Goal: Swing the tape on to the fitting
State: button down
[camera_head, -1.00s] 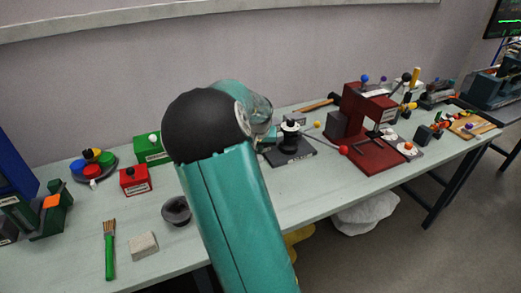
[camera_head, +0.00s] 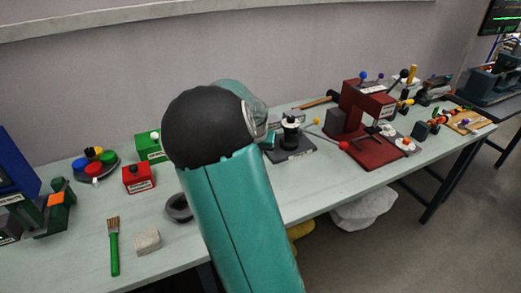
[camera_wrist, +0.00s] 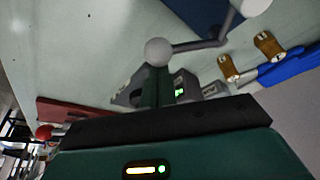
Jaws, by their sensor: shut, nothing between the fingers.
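My gripper (camera_wrist: 156,76) shows in the wrist view as dark green fingers, closed together and holding nothing. A white ball knob (camera_wrist: 158,51) on a grey bent lever (camera_wrist: 200,44) appears at the fingertips; I cannot tell if they touch. Two brass-coloured fittings (camera_wrist: 268,44) lie to the right, by a blue piece (camera_wrist: 287,66). I cannot clearly make out which piece is the tape. In the head view my arm's teal link hides the gripper. A black-based stand (camera_head: 290,153) with a white-topped post and a yellow-knobbed lever (camera_head: 315,121) stands right of the arm.
A dark red press (camera_head: 362,110) stands right of the stand. A red box (camera_head: 138,179), a green box (camera_head: 150,147), a grey bowl (camera_head: 179,208), a brush (camera_head: 114,246) and a stone block (camera_head: 147,242) are on the left. The bench front has some clear room.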

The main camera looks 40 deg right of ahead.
jog(key=shift+s+a, duration=0.25)
jog(key=shift+a, duration=0.35)
dwell(0.5)
